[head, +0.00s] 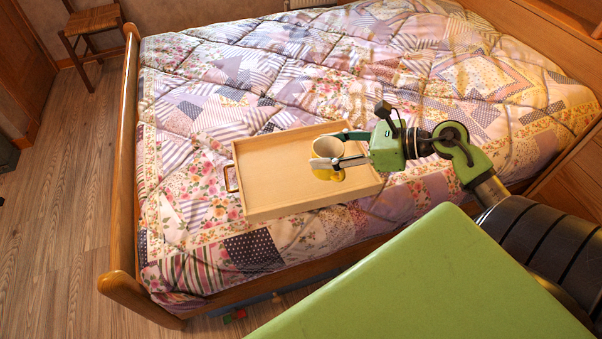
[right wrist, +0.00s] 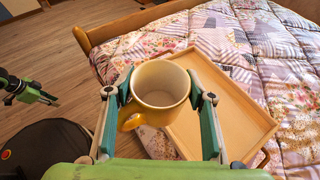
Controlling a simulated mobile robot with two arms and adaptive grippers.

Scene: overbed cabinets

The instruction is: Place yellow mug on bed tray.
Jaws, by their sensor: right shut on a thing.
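The yellow mug (head: 327,172), with a pale upper part and inside, is upright between the fingers of my right gripper (head: 338,149). In the right wrist view the mug (right wrist: 160,88) sits between both green fingers, its handle toward the lower left. The wooden bed tray (head: 270,177) lies on the bed. In the head view the mug overlaps the tray's right half; I cannot tell whether its base touches the tray. The tray (right wrist: 232,118) shows behind and right of the mug in the wrist view. My left gripper (right wrist: 30,90) shows small at that view's left edge; its jaws are unclear.
The bed has a patchwork quilt (head: 230,85) and a wooden footboard (head: 126,150) at the left. A wooden chair (head: 92,22) stands at the far left. The wood floor (head: 75,180) left of the bed is clear. The tray's left half is empty.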

